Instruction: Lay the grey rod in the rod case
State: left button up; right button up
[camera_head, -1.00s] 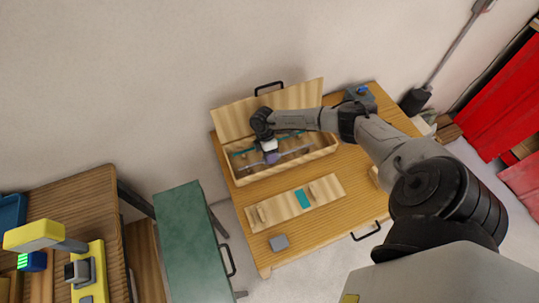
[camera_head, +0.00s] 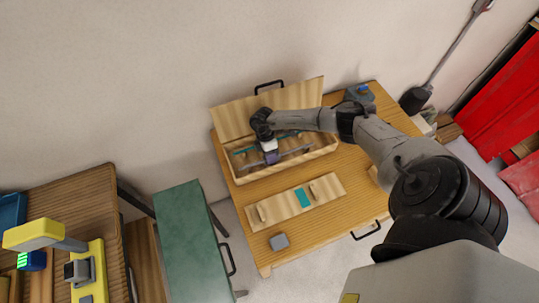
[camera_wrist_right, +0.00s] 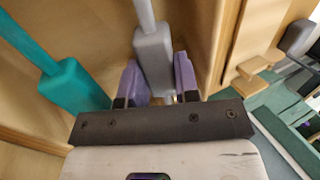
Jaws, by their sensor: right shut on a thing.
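The rod case (camera_head: 290,170) is a wooden box with its lid standing open at the back of the table. My right gripper (camera_head: 271,158) is over the case, its fingertips inside the walls. It is shut on the grey rod (camera_head: 296,152). In the right wrist view, the purple fingers (camera_wrist_right: 158,80) close on either side of the rod's grey block (camera_wrist_right: 154,55). The rod lies lengthwise within the case; I cannot tell whether it touches the bottom. A teal rod (camera_wrist_right: 75,85) lies behind it in the case. My left gripper is not in view.
A wooden rack (camera_head: 283,210) with a teal patch stands in front of the case. A small grey block (camera_head: 279,242) lies near the table's front-left edge. A blue-grey item (camera_head: 360,94) stands at the back right. A green-topped table (camera_head: 188,240) is at left.

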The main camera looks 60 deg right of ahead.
dwell(0.3)
jog(key=o, duration=0.7)
jog(key=shift+c, duration=0.2)
jog(key=o, duration=0.4)
jog(key=shift+b+v, duration=0.95)
jog(key=shift+v, duration=5.95)
